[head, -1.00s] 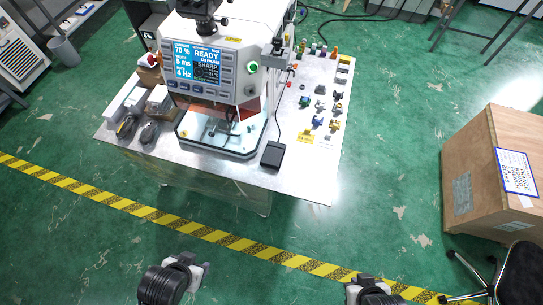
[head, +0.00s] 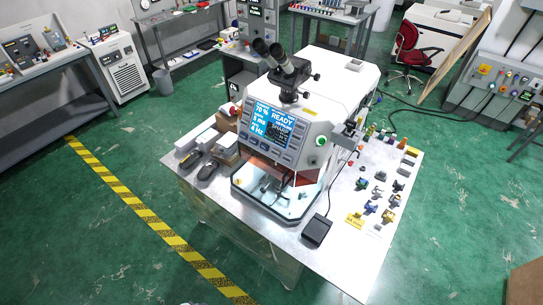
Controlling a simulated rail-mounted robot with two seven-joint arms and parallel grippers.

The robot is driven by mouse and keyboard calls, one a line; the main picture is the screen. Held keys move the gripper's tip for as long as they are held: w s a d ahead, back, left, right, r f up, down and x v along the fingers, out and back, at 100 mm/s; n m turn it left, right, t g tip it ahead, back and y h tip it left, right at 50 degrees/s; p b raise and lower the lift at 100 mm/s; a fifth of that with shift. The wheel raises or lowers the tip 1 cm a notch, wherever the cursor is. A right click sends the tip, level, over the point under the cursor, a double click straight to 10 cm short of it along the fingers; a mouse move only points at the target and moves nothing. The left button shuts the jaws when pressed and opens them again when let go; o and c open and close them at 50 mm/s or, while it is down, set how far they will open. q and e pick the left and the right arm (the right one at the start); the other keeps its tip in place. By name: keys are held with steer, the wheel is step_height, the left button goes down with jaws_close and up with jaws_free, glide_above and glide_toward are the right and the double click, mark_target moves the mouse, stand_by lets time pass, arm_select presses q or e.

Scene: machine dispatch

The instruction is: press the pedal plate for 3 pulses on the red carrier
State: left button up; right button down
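The pedal plate (head: 317,230), a small black box with a cable, lies on the metal table (head: 349,272) near its front edge, right of the machine's work chamber. The white machine (head: 312,117) stands on the table with a lit screen (head: 274,128) that reads READY, 70 %, 5 ms and 4 Hz. Several small coloured carriers (head: 371,207) stand on the right part of the table. At this size I cannot tell for sure which is the red carrier. Neither of my grippers is in the head view.
Grey devices (head: 207,168) and small boxes (head: 224,148) lie left of the chamber. A red chair (head: 408,45) and wall panel (head: 497,85) stand at the back right. A grey bin (head: 162,82) is at the back left. The green floor in front is clear.

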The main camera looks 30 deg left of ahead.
arm_select(q)
jaws_close()
stand_by(0.3)
stand_by(1.3)
